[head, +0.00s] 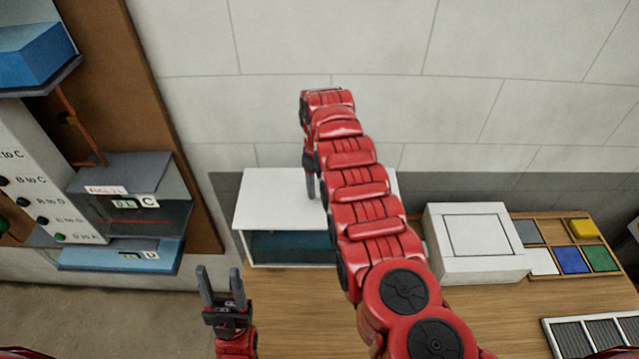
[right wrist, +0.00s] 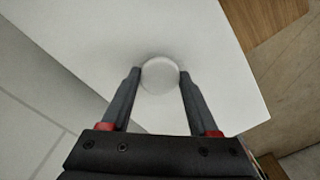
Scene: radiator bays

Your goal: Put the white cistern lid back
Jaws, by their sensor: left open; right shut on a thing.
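The white cistern lid (head: 270,192) is a flat white panel over the cistern (head: 290,250), whose front shows blue-green inside. Whether the lid rests fully on the cistern or is slightly above it, I cannot tell. My right gripper (head: 311,190) points down onto the lid, and my right arm hides its right part. In the right wrist view the fingers (right wrist: 159,78) are shut on the round pale knob (right wrist: 160,75) of the lid (right wrist: 215,55). My left gripper (head: 222,275) is open and empty, left of the table's front area, apart from the lid.
A white box (head: 477,265) with a square outline on top stands right of the cistern. Beyond it is a wooden tray (head: 552,232) of coloured tiles. A grille (head: 592,335) lies at lower right. A labelled shelf unit (head: 125,210) stands at left. A tiled wall closes the back.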

